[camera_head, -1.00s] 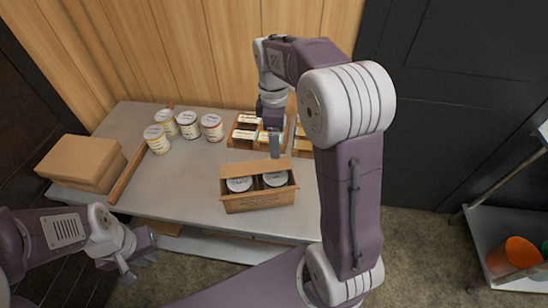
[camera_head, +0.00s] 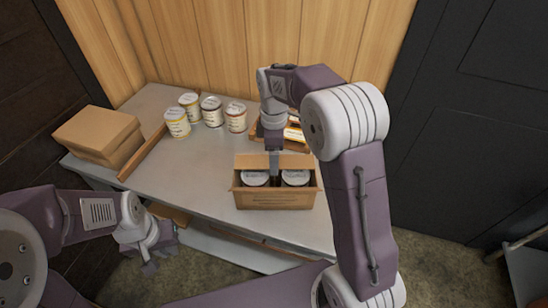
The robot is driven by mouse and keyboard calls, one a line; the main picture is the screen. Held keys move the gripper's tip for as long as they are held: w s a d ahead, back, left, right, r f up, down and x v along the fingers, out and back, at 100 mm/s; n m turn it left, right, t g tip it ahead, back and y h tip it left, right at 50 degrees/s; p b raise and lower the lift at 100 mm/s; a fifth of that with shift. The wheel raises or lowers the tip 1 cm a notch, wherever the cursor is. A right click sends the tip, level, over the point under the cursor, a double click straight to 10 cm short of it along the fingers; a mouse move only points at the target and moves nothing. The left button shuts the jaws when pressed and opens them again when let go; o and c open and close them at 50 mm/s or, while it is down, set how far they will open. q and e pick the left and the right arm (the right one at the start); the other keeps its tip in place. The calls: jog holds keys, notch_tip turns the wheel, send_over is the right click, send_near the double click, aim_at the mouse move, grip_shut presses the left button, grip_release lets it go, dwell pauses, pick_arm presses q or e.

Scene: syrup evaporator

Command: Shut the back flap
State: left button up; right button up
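A brown cardboard box (camera_head: 275,201) stands near the front edge of the table, with two white-lidded jars (camera_head: 255,179) in it. Its back flap (camera_head: 249,161) stands up behind the jars. My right gripper (camera_head: 275,176) points down over the middle of the box, in front of the back flap and between the jar lids. Its fingers show as one narrow grey shape, and I cannot tell if they touch the flap. My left gripper (camera_head: 160,258) is open and empty in front of the table, left of the box.
Several labelled jars (camera_head: 211,110) stand at the back of the grey table (camera_head: 200,172). A wooden strip (camera_head: 143,152) and closed cartons (camera_head: 97,131) lie to the left. A wooden tray (camera_head: 292,145) with labelled goods is behind the box, partly hidden by my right arm.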

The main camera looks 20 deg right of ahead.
jog(key=shift+d+f, duration=0.2)
jog(key=shift+f, duration=0.1)
jog(key=c, duration=1.4)
jog(key=shift+s+a+f+t+b, duration=0.1)
jog(key=shift+f+t+b, duration=0.05)
jog(key=shift+t+b, duration=0.2)
jog(key=o, duration=1.4)
notch_tip(320, 180, up, 9)
jog(key=p, duration=0.2)
jog(key=shift+s, duration=0.2)
